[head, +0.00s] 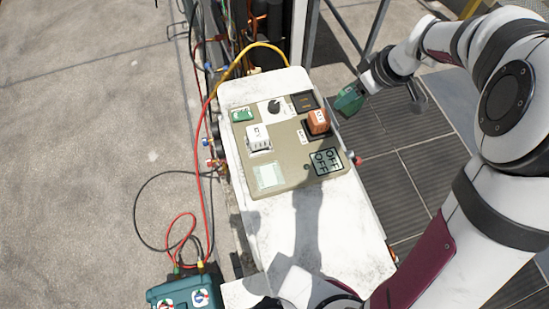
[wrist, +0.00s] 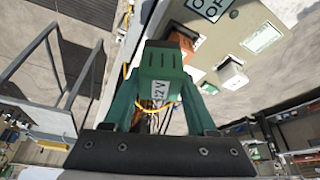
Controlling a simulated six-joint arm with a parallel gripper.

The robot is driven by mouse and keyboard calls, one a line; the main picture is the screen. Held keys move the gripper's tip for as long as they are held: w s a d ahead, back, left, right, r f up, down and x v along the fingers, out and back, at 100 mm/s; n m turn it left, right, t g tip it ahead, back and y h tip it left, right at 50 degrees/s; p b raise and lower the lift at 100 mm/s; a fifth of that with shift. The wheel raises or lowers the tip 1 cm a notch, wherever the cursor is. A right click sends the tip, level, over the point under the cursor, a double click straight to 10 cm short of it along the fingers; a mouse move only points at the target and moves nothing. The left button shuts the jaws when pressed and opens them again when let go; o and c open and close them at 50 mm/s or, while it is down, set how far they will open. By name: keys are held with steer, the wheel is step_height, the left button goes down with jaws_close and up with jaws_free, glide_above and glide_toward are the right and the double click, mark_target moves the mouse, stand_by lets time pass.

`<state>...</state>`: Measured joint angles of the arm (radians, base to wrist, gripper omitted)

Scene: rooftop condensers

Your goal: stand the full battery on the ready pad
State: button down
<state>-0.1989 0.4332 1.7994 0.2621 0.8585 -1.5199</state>
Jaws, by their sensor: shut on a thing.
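My gripper (wrist: 160,75) is shut on a green battery (wrist: 162,58) with a white "12V" label, which shows large between the green fingers in the wrist view. In the head view my gripper (head: 349,100) hangs in the air right of the panel (head: 290,178), clear of it. There the battery cannot be told apart from the fingers. An orange block (head: 317,119) and a white block (head: 258,138) stand on the panel. A small green patch (head: 242,114) with unreadable white marks lies at its far left, and a pale square (head: 268,176) at its near left. I cannot tell which is the ready pad.
The panel also bears a black knob (head: 273,107), a dark square (head: 303,100) and an "OFF" plate (head: 326,161). Red, yellow and black cables run along the white cabinet's (head: 312,223) left side to a teal box (head: 183,291). Grating (head: 385,175) lies to the right.

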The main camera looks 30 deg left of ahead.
steer(key=s+n+g+h, duration=0.1)
steer(key=s+n+g, duration=0.4)
steer(key=s+n, duration=1)
steer(key=shift+m, duration=0.6)
steer(key=s+a+f, duration=0.1)
steer(key=a+f, duration=0.1)
steer(key=a, duration=0.1)
steer(key=s+a+f, duration=0.1)
steer(key=a+f, duration=0.1)
steer(key=a, duration=0.1)
steer(key=s+a+f, duration=0.2)
steer(key=a, duration=0.2)
steer(key=shift+a+f, duration=0.15)
steer(key=shift+f, duration=2)
steer(key=shift+f, duration=0.1)
steer(key=shift+c, duration=1)
jaws_free()
